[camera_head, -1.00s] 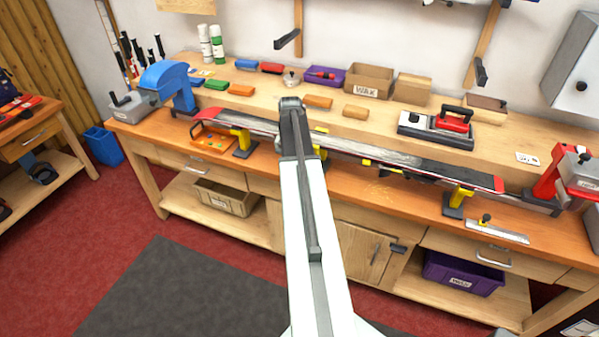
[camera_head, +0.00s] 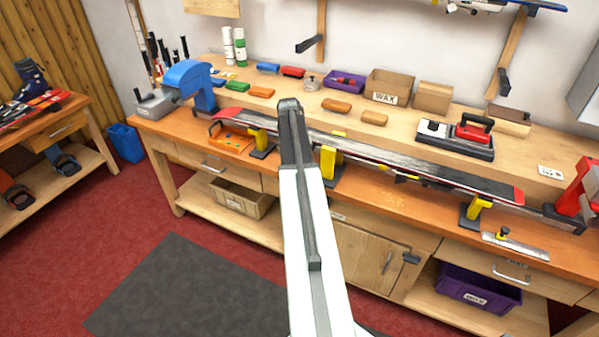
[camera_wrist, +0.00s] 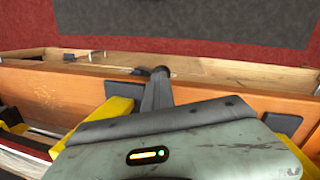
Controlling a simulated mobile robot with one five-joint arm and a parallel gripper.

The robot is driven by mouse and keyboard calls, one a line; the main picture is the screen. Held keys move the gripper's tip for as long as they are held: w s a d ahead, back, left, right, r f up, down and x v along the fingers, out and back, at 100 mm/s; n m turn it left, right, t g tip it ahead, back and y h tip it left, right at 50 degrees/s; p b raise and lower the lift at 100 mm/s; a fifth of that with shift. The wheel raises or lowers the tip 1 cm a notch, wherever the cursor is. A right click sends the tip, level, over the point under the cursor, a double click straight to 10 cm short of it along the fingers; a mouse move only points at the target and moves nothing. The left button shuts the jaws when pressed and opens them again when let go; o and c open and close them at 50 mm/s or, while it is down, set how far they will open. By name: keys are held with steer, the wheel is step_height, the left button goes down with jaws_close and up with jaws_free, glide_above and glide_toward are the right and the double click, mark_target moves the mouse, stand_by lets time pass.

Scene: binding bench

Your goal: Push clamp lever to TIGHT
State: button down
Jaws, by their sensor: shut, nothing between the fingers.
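My gripper (camera_wrist: 158,85) shows in the wrist view as dark, closed fingers pointing toward the bench's front edge, with nothing between them. In the head view it is hidden behind my own arm. A small dark block (camera_wrist: 138,71) lies just left of the fingertips in the wrist view; I cannot tell whether they touch. A black lever-like piece (camera_head: 411,258) sticks out below the bench's front edge in the head view, right of my arm. No TIGHT marking is readable, so I cannot tell which part is the clamp lever or its setting.
A long ski (camera_head: 400,165) lies across yellow supports (camera_head: 474,210) on the workbench (camera_head: 390,203). Yellow parts (camera_wrist: 100,118) flank my gripper closely. The dark floor mat (camera_head: 185,290) is clear.

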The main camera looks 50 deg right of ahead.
steer(key=shift+w+f, duration=0.1)
steer(key=shift+w, duration=0.1)
steer(key=shift+s+d+r+p, duration=0.1)
steer(key=shift+r+p, duration=0.35)
steer(key=shift+p, duration=0.1)
steer(key=r+p, duration=0.1)
steer(key=s+r+p, duration=0.1)
steer(key=r+p, duration=0.1)
steer(key=d+r+p, duration=0.1)
steer(key=shift+s+r, duration=0.15)
steer(key=w+r+p, duration=0.5)
steer(key=w+p, duration=0.1)
steer(key=shift+w+a+r, duration=0.15)
steer(key=shift+a+r, duration=0.1)
steer(key=shift+a, duration=0.2)
